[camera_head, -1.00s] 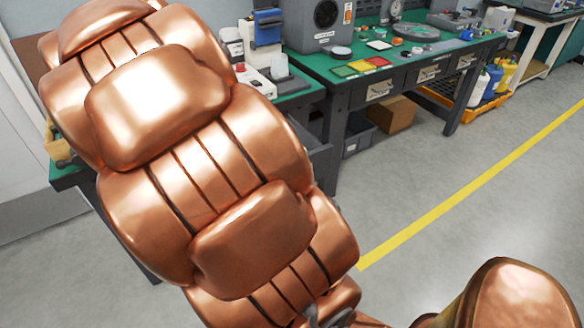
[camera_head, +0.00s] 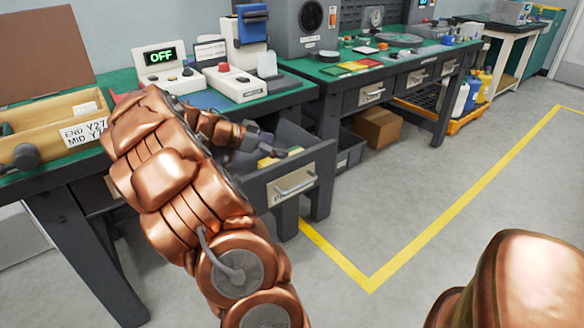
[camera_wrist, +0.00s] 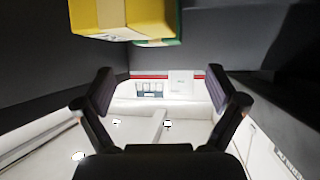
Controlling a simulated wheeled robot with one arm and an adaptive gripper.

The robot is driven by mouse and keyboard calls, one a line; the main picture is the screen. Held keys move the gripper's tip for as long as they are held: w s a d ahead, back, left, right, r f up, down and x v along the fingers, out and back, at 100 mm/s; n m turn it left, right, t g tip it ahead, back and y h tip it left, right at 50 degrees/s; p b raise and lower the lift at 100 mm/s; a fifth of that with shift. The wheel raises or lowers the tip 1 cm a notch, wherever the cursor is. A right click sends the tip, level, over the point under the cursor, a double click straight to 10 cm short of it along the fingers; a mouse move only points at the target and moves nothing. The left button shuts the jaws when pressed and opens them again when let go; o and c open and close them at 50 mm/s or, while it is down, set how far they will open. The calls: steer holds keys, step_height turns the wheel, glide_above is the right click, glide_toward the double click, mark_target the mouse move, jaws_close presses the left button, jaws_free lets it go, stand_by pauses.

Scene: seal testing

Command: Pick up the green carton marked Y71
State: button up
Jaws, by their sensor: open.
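My gripper (camera_head: 278,148) is over the open grey drawer (camera_head: 318,160) under the left bench in the head view. In the wrist view its two fingers (camera_wrist: 165,92) are spread with nothing between them. A yellow carton (camera_wrist: 120,15) shows at the top of the wrist view, above and beyond the fingers, cut off by the frame edge. A green strip (camera_wrist: 176,28) shows beside and behind it; I cannot tell whether this is the green carton. No Y71 mark is readable. In the head view my arm hides much of the drawer's inside.
Dark walls stand on both sides in the wrist view, with a pale surface (camera_wrist: 140,125) below. A wooden tray (camera_head: 30,150) and a display reading OFF (camera_head: 160,57) are on the left bench. A cardboard box (camera_head: 378,128) is under the right bench.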

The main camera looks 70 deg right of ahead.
mark_target(294, 152)
steer(key=x, duration=0.2)
steer(key=shift+s+d+f, duration=0.15)
steer(key=shift+s, duration=0.1)
steer(key=x, duration=0.2)
steer(key=b+x, duration=0.1)
steer(key=x, duration=0.1)
steer(key=shift+w+f, duration=0.2)
steer(key=shift+f, duration=0.1)
steer(key=shift+s+d+f, duration=0.25)
steer(key=shift+s+d, duration=0.1)
steer(key=c, duration=1.6)
steer(key=shift+o, duration=0.2)
